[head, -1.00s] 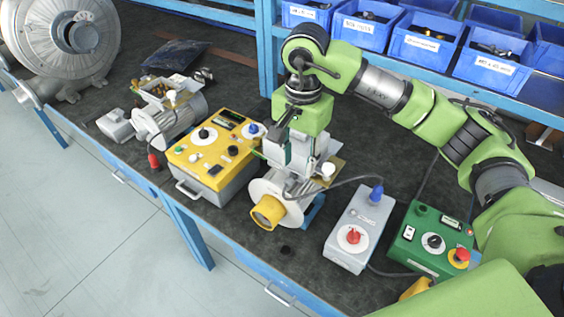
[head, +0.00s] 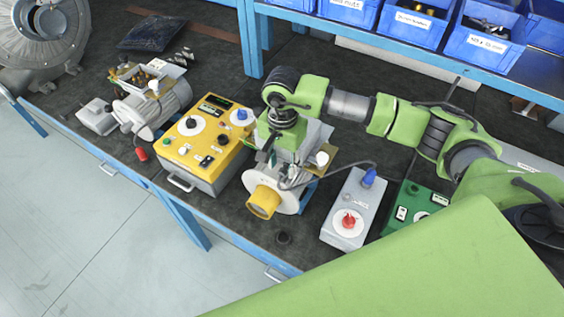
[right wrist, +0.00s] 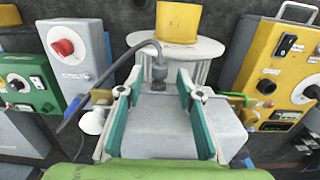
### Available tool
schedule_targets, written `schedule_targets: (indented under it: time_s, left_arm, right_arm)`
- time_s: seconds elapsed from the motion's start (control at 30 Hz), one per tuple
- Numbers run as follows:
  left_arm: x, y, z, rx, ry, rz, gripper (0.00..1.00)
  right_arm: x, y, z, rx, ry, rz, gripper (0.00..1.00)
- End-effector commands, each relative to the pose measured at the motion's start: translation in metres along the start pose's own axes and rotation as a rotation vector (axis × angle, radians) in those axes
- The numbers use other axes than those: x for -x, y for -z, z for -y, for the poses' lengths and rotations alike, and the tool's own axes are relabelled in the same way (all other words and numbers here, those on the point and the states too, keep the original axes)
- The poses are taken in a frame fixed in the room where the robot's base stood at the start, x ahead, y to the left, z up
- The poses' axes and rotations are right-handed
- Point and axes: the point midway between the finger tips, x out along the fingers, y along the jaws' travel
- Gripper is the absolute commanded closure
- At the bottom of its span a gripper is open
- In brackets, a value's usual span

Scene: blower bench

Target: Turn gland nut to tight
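A motor with a yellow cap (head: 263,202) and white flange stands at the bench's front edge. Its grey terminal box (right wrist: 165,125) fills the middle of the right wrist view. The dark gland nut (right wrist: 158,72) sits at the box's far end in that view, with a grey cable (right wrist: 132,55) entering it. My right gripper (right wrist: 159,94) is open, its teal-padded fingers apart on either side of the box top, with the nut beyond and between the tips. In the head view the right gripper (head: 268,152) partly hides the box. My left gripper is not in view.
A yellow control box (head: 205,150) stands left of the motor. A grey box with a red knob (head: 348,220) and a green control box (head: 405,205) stand right. The cable runs to a blue plug (head: 369,177). Blue bins (head: 408,27) line the back shelf.

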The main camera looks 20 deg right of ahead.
Motion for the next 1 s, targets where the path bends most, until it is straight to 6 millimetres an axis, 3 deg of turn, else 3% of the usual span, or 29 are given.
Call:
schedule_targets:
  time_s: [0.1,0.2,0.5,0.63,0.67,1.0]
  left_arm:
    - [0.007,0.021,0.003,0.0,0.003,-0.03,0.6]
    - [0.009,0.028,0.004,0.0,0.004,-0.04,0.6]
    - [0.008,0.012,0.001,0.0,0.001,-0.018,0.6]
    - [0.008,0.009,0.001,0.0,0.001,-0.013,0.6]
    - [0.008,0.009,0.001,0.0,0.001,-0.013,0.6]
    - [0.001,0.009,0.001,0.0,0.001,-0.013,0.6]
  right_arm:
    - [-0.012,-0.001,0.0,-0.001,-0.001,0.002,0.67]
    - [-0.018,0.0,0.0,0.0,0.001,0.001,0.67]
    - [-0.021,0.0,0.001,0.0,0.001,-0.001,0.67]
    - [-0.021,0.0,0.001,0.0,0.001,0.0,0.98]
    - [-0.021,0.0,0.001,0.0,0.001,0.0,1.0]
    - [-0.023,0.001,-0.001,0.0,0.021,-0.001,1.0]
